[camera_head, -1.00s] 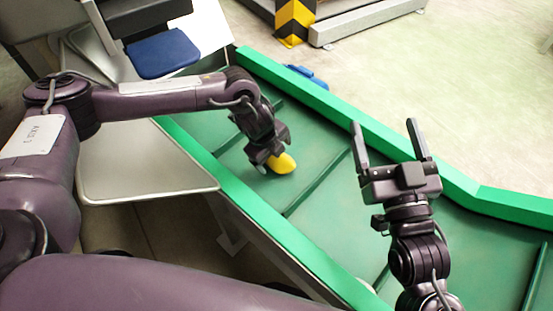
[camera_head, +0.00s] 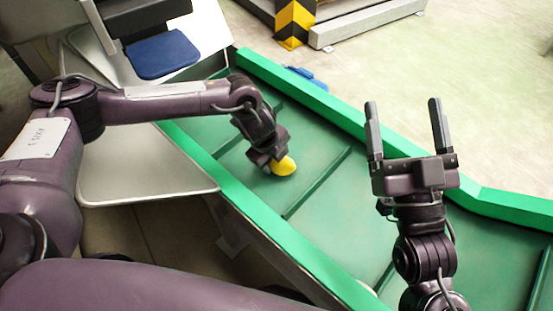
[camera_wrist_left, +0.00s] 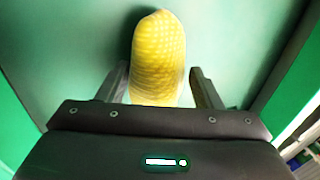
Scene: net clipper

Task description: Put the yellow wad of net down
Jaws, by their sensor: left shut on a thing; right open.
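The yellow wad of net (camera_head: 284,166) is at my left gripper (camera_head: 272,165), low over the green conveyor belt (camera_head: 322,165). In the left wrist view the wad (camera_wrist_left: 158,60) is a rounded, netted yellow lump between the two fingers of my left gripper (camera_wrist_left: 158,90), which is shut on it. Whether the wad touches the belt cannot be told. My right gripper (camera_head: 408,130) is open and empty, fingers pointing up the picture, above the belt's right part.
Green side walls (camera_head: 335,108) edge the belt, and raised cleats (camera_head: 318,183) cross it. A grey metal tray (camera_head: 145,165) and a blue pad (camera_head: 162,54) lie left of the belt. A yellow-black post (camera_head: 293,22) stands beyond it. The belt between my grippers is clear.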

